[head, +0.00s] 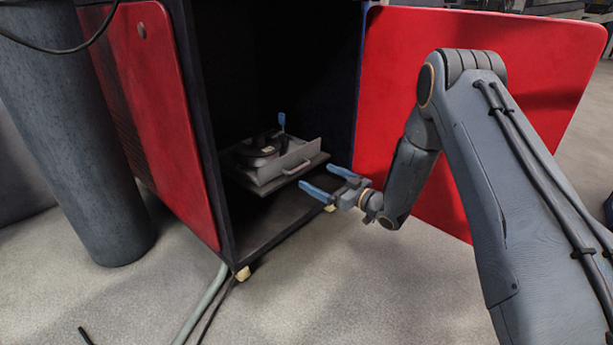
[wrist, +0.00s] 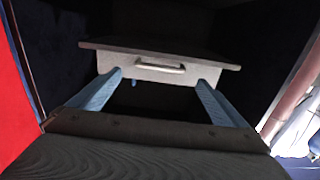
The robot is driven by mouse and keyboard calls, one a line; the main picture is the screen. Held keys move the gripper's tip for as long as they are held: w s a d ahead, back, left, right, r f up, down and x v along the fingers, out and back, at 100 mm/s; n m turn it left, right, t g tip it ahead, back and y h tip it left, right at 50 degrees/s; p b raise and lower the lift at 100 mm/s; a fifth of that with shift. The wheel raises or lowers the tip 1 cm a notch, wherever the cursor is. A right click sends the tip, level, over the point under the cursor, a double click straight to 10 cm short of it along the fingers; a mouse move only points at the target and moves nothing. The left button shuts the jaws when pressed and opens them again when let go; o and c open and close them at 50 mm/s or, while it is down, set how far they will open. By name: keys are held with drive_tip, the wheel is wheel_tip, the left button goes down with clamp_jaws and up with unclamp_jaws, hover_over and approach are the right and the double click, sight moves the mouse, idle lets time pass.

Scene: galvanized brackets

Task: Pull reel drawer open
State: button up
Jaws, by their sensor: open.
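The reel drawer (head: 288,167) is a grey metal tray with a bar handle (head: 296,168) on its front, inside a dark cabinet. A dark reel-like part (head: 262,146) sits in it. In the wrist view the drawer front (wrist: 118,66) and its handle (wrist: 160,67) are ahead, near the top middle. My gripper (head: 324,181) has two blue fingers, spread apart and empty. It is just in front of the drawer, to the right of and a little below the handle in the head view. In the wrist view the fingers (wrist: 160,84) point toward the drawer, one each side of the handle.
The cabinet has a red left side (head: 165,120) and an open red door (head: 395,80) at right, behind my arm. A grey cylinder (head: 75,140) stands at left. A hose (head: 205,303) and cables lie on the floor. The floor in front is otherwise mostly clear.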

sight(301, 168)
drive_tip(key=b+x, duration=0.2)
drive_tip(key=x, duration=0.4)
drive_tip(key=shift+w+a+b, duration=0.15)
drive_tip(key=shift+a+b, duration=0.05)
drive_tip(key=shift+b, duration=0.1)
drive_tip(key=c, duration=1.3)
